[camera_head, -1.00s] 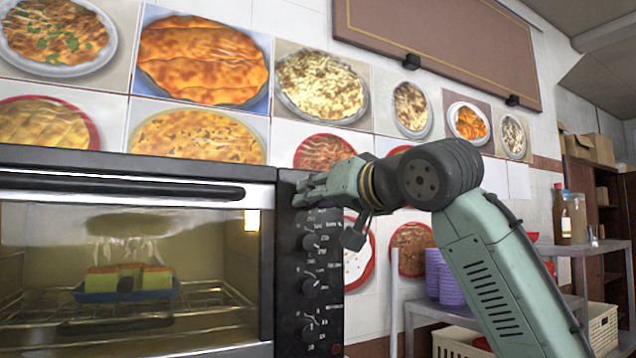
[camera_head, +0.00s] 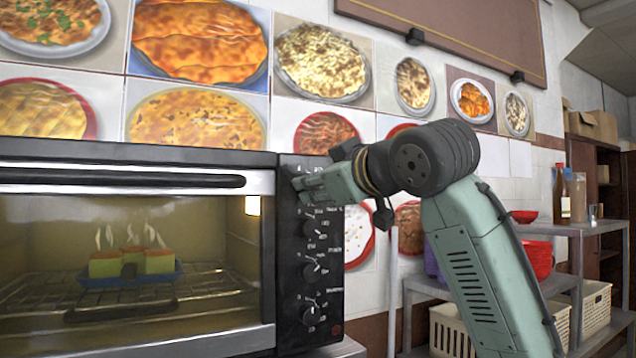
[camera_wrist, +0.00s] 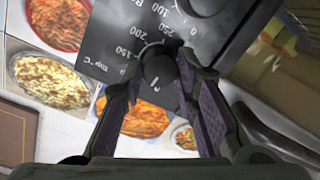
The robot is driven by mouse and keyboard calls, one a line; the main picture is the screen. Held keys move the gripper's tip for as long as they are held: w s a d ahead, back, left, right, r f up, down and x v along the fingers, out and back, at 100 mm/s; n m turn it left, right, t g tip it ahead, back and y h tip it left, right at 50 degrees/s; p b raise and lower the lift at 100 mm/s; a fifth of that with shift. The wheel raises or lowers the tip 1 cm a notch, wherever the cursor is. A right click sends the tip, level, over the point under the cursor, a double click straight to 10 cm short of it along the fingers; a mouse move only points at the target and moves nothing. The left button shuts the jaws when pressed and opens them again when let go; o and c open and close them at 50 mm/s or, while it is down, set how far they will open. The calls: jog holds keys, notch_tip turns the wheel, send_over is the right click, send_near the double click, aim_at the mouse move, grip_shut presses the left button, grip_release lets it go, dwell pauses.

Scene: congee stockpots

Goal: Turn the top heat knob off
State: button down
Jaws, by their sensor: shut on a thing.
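The toaster oven's dark control panel (camera_head: 335,275) has a column of knobs at the right of the oven. My gripper (camera_head: 303,184) is at the topmost knob and hides it in the head view. In the wrist view the black round top heat knob (camera_wrist: 158,78) sits between the two fingers of my gripper (camera_wrist: 160,68), which are shut on its sides. A temperature scale in °C is printed around it. Below my gripper, other knobs (camera_head: 312,269) are free.
The oven's glass door (camera_head: 130,255) is closed, with steaming food on a blue tray (camera_head: 130,276) inside. Food pictures (camera_head: 197,118) cover the wall behind. A metal shelf (camera_head: 560,229) with red bowls (camera_head: 537,260) and baskets stands at the right.

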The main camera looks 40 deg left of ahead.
jog(key=shift+n, duration=0.5)
jog(key=c, duration=1.2)
grip_release()
jog(key=shift+c, duration=0.2)
jog(key=f+v, duration=0.1)
jog(key=v, duration=1.1)
jog(key=shift+r, duration=0.5)
jog(key=shift+s, duration=0.1)
